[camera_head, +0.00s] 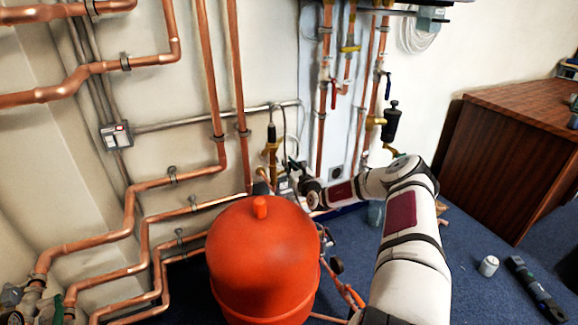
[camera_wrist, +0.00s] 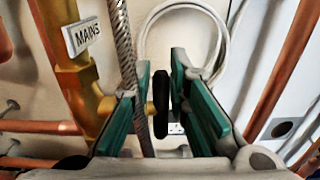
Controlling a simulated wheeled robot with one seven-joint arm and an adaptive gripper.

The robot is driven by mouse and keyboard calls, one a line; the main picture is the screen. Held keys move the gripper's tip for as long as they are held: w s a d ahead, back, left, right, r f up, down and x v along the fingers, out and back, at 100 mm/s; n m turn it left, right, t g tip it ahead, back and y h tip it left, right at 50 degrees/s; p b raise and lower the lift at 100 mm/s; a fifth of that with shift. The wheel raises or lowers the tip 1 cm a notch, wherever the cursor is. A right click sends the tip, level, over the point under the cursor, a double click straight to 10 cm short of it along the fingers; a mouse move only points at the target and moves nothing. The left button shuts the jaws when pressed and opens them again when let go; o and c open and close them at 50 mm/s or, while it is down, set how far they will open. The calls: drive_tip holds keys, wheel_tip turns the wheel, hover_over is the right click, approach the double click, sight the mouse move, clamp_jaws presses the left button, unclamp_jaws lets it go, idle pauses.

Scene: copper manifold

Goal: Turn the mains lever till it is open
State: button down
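The white MAINS tag (camera_wrist: 87,36) hangs on a brass valve body (camera_wrist: 75,85) at the left of the wrist view. A black lever end (camera_wrist: 161,103), seen nearly end-on, stands upright between my green-padded fingers. My gripper (camera_wrist: 160,90) is open, with a small gap showing on each side of the black end.
A braided hose (camera_wrist: 127,50) runs close by my left finger. A white looped cable (camera_wrist: 183,10) lies behind the fingertips. Copper pipes (camera_head: 238,90) climb the wall. A red tank (camera_head: 262,265) stands in front, left of my arm.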

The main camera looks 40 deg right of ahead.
drive_tip(key=shift+f+t, duration=0.1)
drive_tip(key=shift+t, duration=0.2)
drive_tip(key=shift+s+t+b, duration=0.15)
drive_tip(key=shift+t+b, duration=0.35)
drive_tip(key=c, duration=1.5)
unclamp_jaws()
drive_tip(key=shift+s, duration=0.1)
drive_tip(key=v, duration=0.7)
drive_tip(key=shift+s+a, duration=0.15)
drive_tip(key=shift+a, duration=0.05)
drive_tip(key=shift+s, duration=0.1)
